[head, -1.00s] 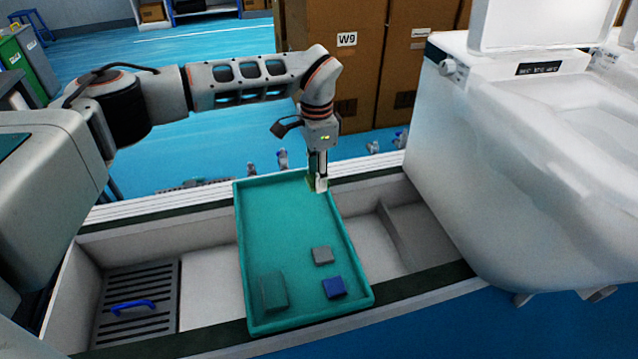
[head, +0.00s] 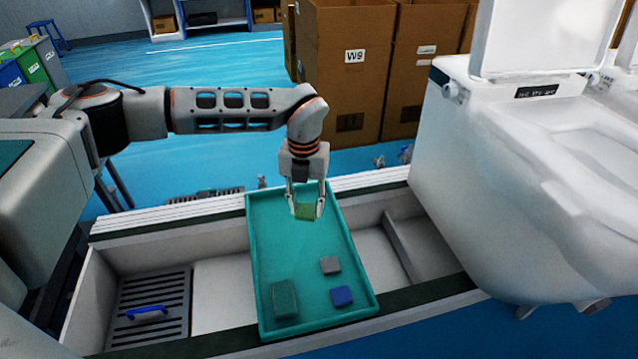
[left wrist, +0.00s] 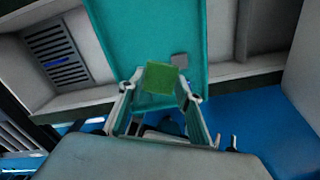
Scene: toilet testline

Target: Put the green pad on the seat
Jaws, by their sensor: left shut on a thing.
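The green pad (head: 306,211) is held between the fingers of my left gripper (head: 306,206), over the far end of the teal tray (head: 300,235). In the left wrist view the pad (left wrist: 161,78) sits between the two fingertips (left wrist: 160,88). Whether it clears the tray floor is hard to tell. The white toilet with its seat (head: 600,150) stands at the right, its lid raised. My right gripper is not in view.
The tray also holds a dark green block (head: 284,300), a grey block (head: 330,265) and a blue block (head: 342,296). A grate with a blue handle (head: 147,313) lies at the left. Cardboard boxes (head: 345,80) stand behind.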

